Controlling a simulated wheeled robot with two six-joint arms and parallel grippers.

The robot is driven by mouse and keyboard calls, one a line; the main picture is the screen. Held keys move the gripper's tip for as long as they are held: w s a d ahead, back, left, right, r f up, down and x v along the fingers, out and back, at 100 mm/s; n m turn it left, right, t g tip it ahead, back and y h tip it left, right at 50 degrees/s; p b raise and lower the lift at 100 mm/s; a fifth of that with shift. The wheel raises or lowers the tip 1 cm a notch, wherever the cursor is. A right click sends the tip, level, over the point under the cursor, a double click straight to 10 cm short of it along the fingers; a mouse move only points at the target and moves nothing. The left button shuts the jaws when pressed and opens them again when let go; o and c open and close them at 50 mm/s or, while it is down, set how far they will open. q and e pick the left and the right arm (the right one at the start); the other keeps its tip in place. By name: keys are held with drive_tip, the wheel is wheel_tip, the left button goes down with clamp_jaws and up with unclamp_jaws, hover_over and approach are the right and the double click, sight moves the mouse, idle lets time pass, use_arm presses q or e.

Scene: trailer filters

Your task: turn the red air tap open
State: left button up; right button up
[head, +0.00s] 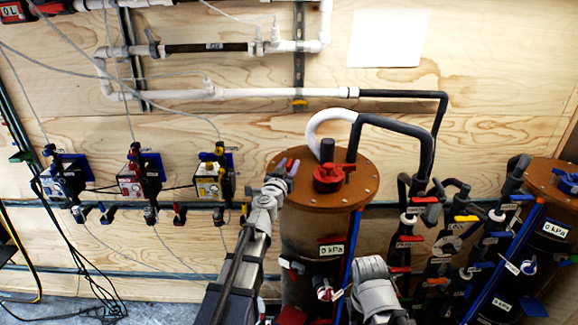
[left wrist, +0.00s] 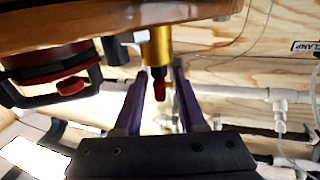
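A small red tap handle (left wrist: 159,88) on a brass-yellow fitting (left wrist: 157,46) shows in the left wrist view, below the edge of a brown wooden lid (left wrist: 90,28). My left gripper (left wrist: 157,85) is open, with its purple fingers on either side of the red handle. A gap shows beside the handle, so I see no firm hold. In the head view my left gripper (head: 283,167) is at the left edge of the round wooden lid (head: 320,200), and I cannot make out the red handle there. My right gripper's fingers are out of view.
A large red knob (head: 330,177) stands on the lid. A black and white hose (head: 395,127) arches over it. Several valves with coloured handles (head: 418,210) crowd the right. Small regulators (head: 208,180) hang on the plywood wall at left. A second lidded cylinder (head: 550,180) is far right.

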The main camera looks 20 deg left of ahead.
use_arm(q)
clamp_jaws()
idle(0.4)
drive_tip(key=n+y, duration=0.1)
drive_tip(key=y, duration=0.1)
drive_tip(key=n+y, duration=0.1)
drive_tip(key=y, duration=0.1)
drive_tip(key=shift+w+d+n, duration=0.1)
drive_tip(key=shift+d+n, duration=0.05)
drive_tip(key=shift+n, duration=0.25)
drive_tip(key=shift+n+g+y, duration=0.7)
drive_tip(key=shift+n+y, duration=0.2)
drive_tip(key=shift+y, duration=0.7)
drive_tip(key=shift+o, duration=0.7)
unclamp_jaws()
